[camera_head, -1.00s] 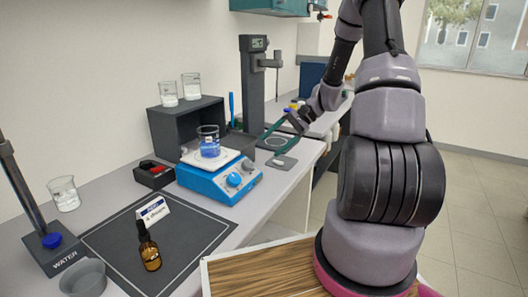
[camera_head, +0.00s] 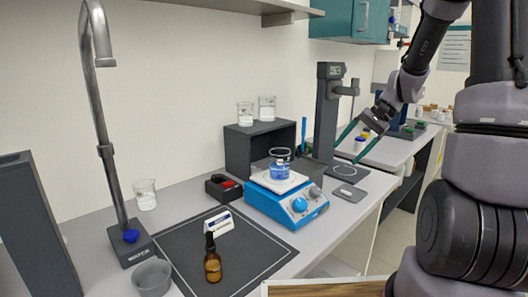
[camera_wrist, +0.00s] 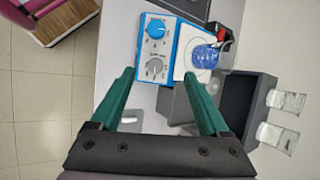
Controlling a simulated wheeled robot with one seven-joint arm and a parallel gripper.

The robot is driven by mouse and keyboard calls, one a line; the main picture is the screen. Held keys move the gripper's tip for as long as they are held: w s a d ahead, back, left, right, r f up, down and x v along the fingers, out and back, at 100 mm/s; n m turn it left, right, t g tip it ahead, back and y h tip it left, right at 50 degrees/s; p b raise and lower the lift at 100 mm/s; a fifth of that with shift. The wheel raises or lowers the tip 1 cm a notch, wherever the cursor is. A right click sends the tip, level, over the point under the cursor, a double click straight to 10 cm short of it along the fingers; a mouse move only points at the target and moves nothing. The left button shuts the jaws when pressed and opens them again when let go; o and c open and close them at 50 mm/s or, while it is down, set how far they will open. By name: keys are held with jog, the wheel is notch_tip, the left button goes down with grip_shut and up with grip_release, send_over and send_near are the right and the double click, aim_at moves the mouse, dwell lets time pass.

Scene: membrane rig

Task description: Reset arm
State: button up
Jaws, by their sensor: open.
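My gripper (camera_head: 354,146) is open and empty, with two green fingers spread apart. In the head view it hangs in the air near the grey test stand (camera_head: 328,115), at the right end of the bench. In the wrist view the gripper (camera_wrist: 160,95) points toward the blue hotplate stirrer (camera_wrist: 156,45), with nothing between the fingers. The hotplate also shows in the head view (camera_head: 287,203), carrying a beaker of blue liquid (camera_head: 280,164). My arm reaches in from the right, held up above the bench.
A dark shelf box (camera_head: 243,151) holds two beakers on top. A brown dropper bottle (camera_head: 212,262) and a label card stand on a dark mat (camera_head: 180,243). A water tap (camera_head: 105,120) rises at the left. Bare floor (camera_wrist: 45,115) shows beside the bench.

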jog(key=s+a+r+n+t+h, duration=0.1)
jog(key=s+r+n+t+h, duration=0.2)
jog(key=s+r, duration=1.4)
jog(key=s+t+h, duration=0.1)
jog(key=t+h, duration=0.1)
jog(key=t, duration=0.1)
jog(key=shift+a+r+t, duration=0.3)
jog(key=shift+a, duration=0.05)
